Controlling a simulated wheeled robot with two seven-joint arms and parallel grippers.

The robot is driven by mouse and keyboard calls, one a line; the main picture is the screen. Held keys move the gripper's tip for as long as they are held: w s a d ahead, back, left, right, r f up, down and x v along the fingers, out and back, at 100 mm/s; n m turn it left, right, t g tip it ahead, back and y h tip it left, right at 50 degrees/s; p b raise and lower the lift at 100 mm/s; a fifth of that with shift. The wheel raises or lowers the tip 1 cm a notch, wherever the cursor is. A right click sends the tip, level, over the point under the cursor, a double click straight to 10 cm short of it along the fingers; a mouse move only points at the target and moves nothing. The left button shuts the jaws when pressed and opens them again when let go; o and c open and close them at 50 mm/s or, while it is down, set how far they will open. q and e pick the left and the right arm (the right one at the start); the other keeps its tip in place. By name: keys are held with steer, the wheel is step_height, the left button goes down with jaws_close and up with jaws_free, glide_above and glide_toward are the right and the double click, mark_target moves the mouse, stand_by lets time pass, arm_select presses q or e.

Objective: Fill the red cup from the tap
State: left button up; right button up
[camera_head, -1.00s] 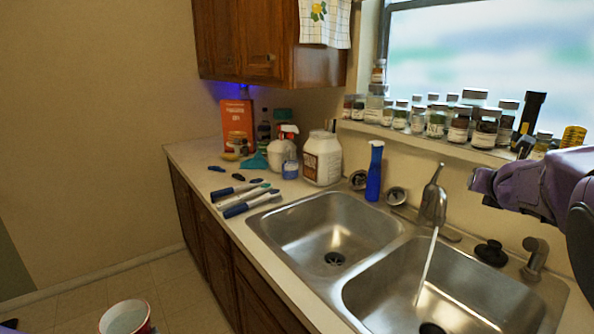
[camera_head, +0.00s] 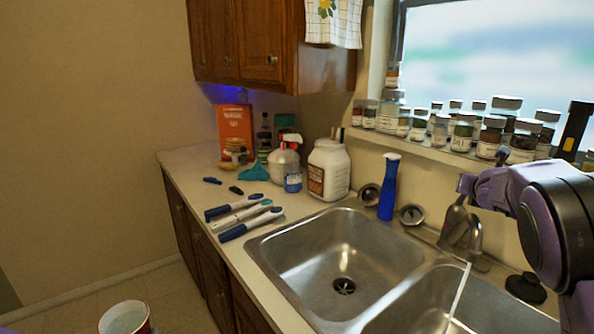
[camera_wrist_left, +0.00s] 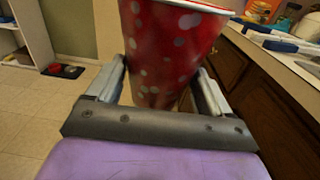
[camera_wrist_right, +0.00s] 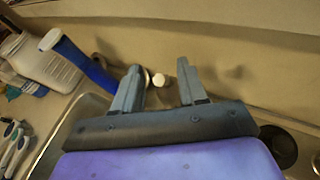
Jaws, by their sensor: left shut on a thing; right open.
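The red cup (camera_head: 125,318) is at the bottom left of the head view, upright over the floor, its pale inside showing liquid. In the left wrist view the red cup with pale dots (camera_wrist_left: 172,45) stands between the fingers of my left gripper (camera_wrist_left: 162,80), which is shut on it. The tap (camera_head: 462,228) stands behind the sinks, and a stream of water (camera_head: 459,292) falls from it into the right basin. My right gripper (camera_wrist_right: 160,78) is open near the tap's handle; I cannot tell whether it touches it.
The left basin (camera_head: 300,255) is empty. Jars (camera_head: 465,130) line the windowsill. A black stopper (camera_head: 525,288) sits right of the tap.

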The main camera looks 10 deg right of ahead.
arm_select(q)
steer(key=shift+r, duration=0.35)
arm_select(e)
steer(key=shift+x, duration=0.8)
arm_select(q)
steer(key=shift+s+r, duration=0.15)
steer(key=shift+r, duration=0.05)
arm_select(e)
steer(key=shift+w+d, duration=0.25)
steer(key=shift+w+f, duration=0.1)
jaws_close()
arm_select(q)
step_height(320, 180, down, 6)
steer(key=b, duration=0.5)
steer(key=shift+r, duration=0.1)
arm_select(e)
steer(key=shift+s+a+f+t, duration=0.15)
steer(key=shift+s+f+t, duration=0.15)
steer(key=shift+f+t, duration=0.15)
steer(key=shift+r, duration=0.2)
arm_select(q)
steer(key=shift+r, duration=0.1)
arm_select(e)
steer(key=shift+r, duration=0.1)
jaws_free()
